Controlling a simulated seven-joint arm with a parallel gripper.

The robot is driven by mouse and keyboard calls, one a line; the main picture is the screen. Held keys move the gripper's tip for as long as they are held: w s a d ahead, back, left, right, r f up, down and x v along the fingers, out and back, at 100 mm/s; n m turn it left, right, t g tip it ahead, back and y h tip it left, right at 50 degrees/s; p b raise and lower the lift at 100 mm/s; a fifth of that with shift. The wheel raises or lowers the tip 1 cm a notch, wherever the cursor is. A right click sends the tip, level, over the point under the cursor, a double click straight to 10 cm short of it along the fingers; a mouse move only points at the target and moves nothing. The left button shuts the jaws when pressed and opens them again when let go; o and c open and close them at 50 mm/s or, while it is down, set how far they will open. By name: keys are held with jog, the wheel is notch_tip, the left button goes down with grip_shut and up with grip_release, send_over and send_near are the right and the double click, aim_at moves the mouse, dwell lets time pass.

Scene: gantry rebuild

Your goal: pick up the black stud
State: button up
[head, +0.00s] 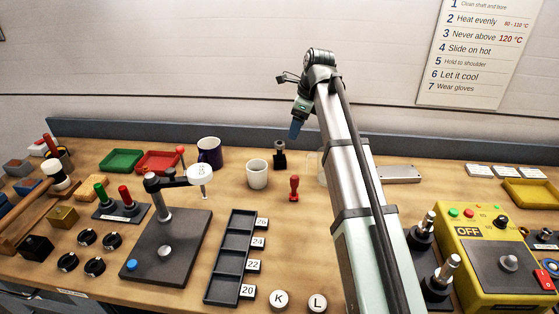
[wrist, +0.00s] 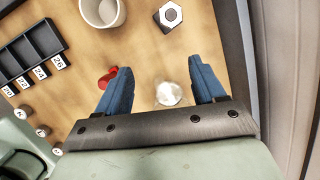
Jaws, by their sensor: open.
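A small dark upright piece with a blocky base (head: 280,158) stands on the bench behind the white cup; it looks most like the black stud, but I cannot be sure. In the wrist view a dark hexagonal piece with a pale top (wrist: 171,16) at the top edge appears to be the same one. My gripper (head: 296,130) hangs above the bench near it, blue fingers pointing down. In the wrist view my gripper (wrist: 160,90) is open and empty, with the dark piece beyond the fingertips.
A white cup (head: 257,175), a red handled piece (head: 294,188) and a clear glass (head: 315,168) stand close by. The glass (wrist: 169,93) shows between my fingers in the wrist view. A numbered black tray (head: 230,257) lies in front; a yellow control box (head: 490,240) is at right.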

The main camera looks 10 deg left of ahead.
aim_at(282, 144)
jog(key=w+a+f+m, duration=0.1)
jog(key=f, duration=0.1)
jog(key=w+a+f+m+y, duration=0.1)
jog(key=a+f, duration=0.1)
jog(key=w+a+f+m+t, duration=0.1)
jog(key=f+m, duration=0.1)
jog(key=f, duration=0.1)
jog(key=shift+w+a, duration=0.15)
jog(key=shift+a, duration=0.1)
jog(key=shift+x, duration=2.7)
jog(key=shift+d, duration=0.15)
grip_shut()
